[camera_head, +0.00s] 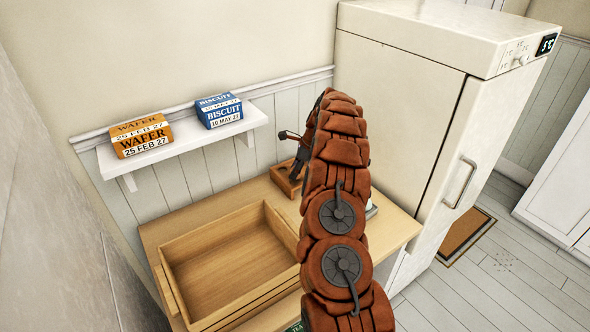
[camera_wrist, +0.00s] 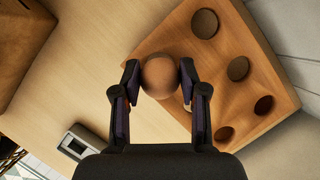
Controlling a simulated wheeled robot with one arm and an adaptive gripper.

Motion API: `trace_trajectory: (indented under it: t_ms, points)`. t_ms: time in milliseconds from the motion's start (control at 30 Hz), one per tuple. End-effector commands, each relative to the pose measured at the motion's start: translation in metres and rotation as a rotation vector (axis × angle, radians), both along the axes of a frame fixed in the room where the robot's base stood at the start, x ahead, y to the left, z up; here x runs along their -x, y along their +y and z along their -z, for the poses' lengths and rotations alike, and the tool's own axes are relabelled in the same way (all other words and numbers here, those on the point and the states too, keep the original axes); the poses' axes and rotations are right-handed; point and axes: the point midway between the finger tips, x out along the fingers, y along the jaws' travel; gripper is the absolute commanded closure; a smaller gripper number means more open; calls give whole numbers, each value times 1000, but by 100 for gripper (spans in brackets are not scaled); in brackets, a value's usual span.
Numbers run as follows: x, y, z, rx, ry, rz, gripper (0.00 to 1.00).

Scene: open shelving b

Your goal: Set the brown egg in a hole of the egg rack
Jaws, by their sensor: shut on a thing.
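The brown egg (camera_wrist: 160,77) is between the two fingers of my gripper (camera_wrist: 160,80) in the wrist view, and both fingertips touch its sides. The wooden egg rack (camera_wrist: 275,70) lies on the right of the wrist view, with several dark round holes in its top. The egg overlaps the left edge of the rack in that view; its height above it I cannot tell. In the head view the rack (camera_head: 285,183) shows only partly at the back of the counter. My arm hides the rest of it there, and the egg cannot be made out.
An open wooden drawer box (camera_head: 228,262) takes up the counter's left. A small device with a display (camera_wrist: 75,144) lies on the counter (camera_head: 400,230). A wall shelf (camera_head: 185,142) holds a wafer box (camera_head: 141,137) and a biscuit box (camera_head: 219,111). A tall fridge (camera_head: 400,120) stands at right.

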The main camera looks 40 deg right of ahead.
Motion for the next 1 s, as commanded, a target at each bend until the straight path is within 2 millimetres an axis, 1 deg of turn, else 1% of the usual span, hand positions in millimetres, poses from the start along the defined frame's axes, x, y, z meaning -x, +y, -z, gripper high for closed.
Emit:
trace_trajectory:
  t_ms: [1000]
  points:
    - [0, 0, 12, 0, 0, 0, 69]
